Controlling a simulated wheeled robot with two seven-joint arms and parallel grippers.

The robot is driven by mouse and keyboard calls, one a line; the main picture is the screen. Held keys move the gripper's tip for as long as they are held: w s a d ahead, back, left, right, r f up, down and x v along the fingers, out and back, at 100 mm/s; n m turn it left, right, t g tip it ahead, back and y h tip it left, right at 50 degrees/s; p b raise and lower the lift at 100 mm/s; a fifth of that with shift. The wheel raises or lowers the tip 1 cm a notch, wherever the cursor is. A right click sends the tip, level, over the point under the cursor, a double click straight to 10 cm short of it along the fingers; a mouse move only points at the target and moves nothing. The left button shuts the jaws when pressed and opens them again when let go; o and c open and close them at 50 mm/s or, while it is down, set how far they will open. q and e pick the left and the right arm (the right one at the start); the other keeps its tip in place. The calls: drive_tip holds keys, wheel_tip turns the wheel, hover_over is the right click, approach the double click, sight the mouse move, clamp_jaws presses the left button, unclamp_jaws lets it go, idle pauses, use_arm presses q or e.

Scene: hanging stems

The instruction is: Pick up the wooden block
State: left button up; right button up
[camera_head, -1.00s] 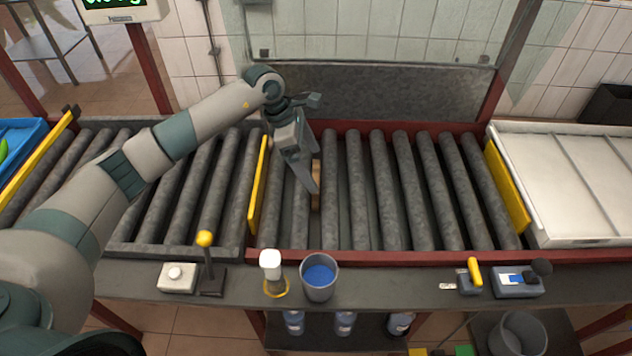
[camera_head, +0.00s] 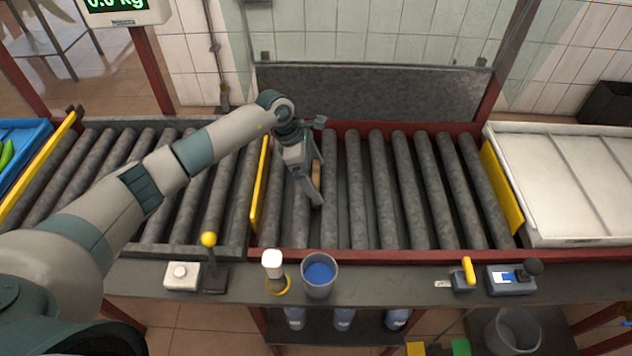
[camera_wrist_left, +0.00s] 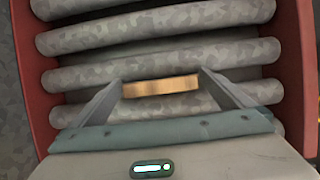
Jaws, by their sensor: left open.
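The wooden block (camera_wrist_left: 161,87) is a small light-brown bar. In the left wrist view it lies on the grey rollers between the tips of my left gripper (camera_wrist_left: 160,84), whose two fingers stand apart on either side of it. In the head view only a sliver of the block (camera_head: 317,172) shows beside the fingers of my left gripper (camera_head: 316,182); the rest is hidden behind them. I cannot tell whether the fingers touch it. My right gripper is not in view.
Grey rollers (camera_head: 403,190) run clear to the right. A yellow divider (camera_head: 260,185) stands just left of the gripper. A grey cup (camera_head: 319,277), a white-topped bottle (camera_head: 272,266) and a yellow-knobbed lever (camera_head: 210,262) stand on the front ledge. A white tray (camera_head: 570,180) is at right.

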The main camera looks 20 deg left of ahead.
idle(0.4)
use_arm(q)
drive_tip(key=c, duration=1)
drive_tip(key=shift+r+b, duration=0.4)
drive_tip(key=shift+r, duration=0.15)
wheel_tip(320, 180, up, 8)
drive_tip(key=b, duration=0.3)
drive_tip(key=shift+f, duration=0.25)
drive_tip(key=shift+r, duration=0.7)
